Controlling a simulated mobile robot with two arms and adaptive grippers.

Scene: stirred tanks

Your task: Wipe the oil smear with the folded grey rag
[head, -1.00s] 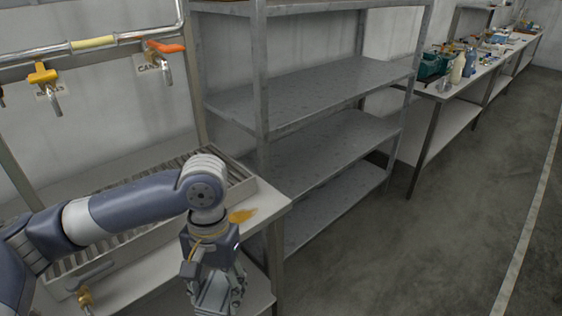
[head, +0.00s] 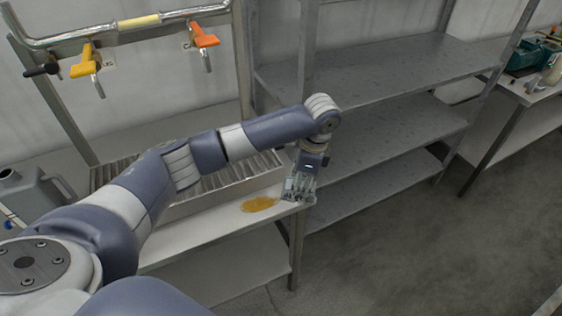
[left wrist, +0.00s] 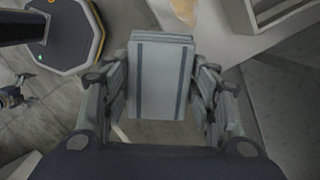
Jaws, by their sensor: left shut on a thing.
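The folded grey rag (left wrist: 160,75) is held between the fingers of my left gripper (head: 299,192) and fills the gap between them in the left wrist view. The oil smear (head: 258,204) is an amber-brown patch on the pale bench top (head: 200,228), just left of my left gripper. Part of the smear also shows at the top of the left wrist view (left wrist: 183,12). The gripper is at the right end of the bench. I cannot tell whether the rag touches the bench top. My right gripper is not in view.
A slatted drain tray (head: 245,170) lies behind the smear, partly under my left arm. A metal shelf rack (head: 390,75) stands close to the right of the bench. A grey jerrycan (head: 35,198) is at the left. Taps (head: 88,62) hang above the bench.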

